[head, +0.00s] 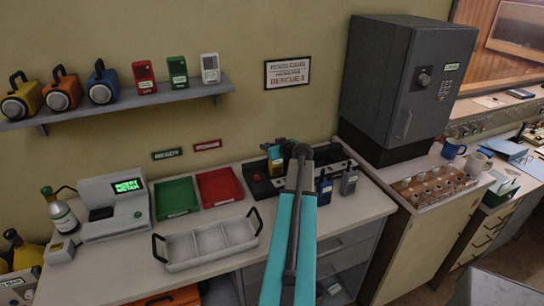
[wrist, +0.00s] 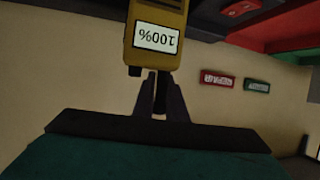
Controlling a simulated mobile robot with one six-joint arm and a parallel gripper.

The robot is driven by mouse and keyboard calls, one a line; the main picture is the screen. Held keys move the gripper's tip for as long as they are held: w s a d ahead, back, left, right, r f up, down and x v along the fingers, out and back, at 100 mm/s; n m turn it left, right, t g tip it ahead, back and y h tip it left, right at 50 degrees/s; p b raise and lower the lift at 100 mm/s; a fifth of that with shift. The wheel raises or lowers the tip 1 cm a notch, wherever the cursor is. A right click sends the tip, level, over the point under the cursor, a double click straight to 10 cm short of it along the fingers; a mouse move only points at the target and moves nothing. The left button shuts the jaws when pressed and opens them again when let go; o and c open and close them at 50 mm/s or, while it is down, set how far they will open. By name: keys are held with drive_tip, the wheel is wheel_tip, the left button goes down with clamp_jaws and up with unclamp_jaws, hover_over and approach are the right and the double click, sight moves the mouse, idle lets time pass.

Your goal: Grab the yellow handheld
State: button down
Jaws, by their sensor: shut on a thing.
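The yellow handheld (wrist: 158,10) fills the top middle of the wrist view, with a white label reading 100%, upside down there. My gripper (wrist: 160,82) is shut on it, its dark fingers close together at the handheld's end. In the head view the yellow handheld (head: 273,152) shows small beside my gripper (head: 284,149), at the black charging dock (head: 262,187). My arm hides part of the dock, and I cannot tell whether the handheld is clear of it.
A blue handheld (head: 324,189) and a grey handheld (head: 349,181) stand right of my arm. A green tray (head: 176,197), a red tray (head: 220,187) and a white divided tray (head: 210,242) lie to the left. A dark safe (head: 405,85) stands at the right.

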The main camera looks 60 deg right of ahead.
drive_tip(key=shift+r, duration=0.2)
wheel_tip(320, 180, up, 10)
drive_tip(key=b, duration=0.3)
drive_tip(key=shift+f+b, duration=0.2)
drive_tip(key=shift+b, duration=0.2)
idle(0.6)
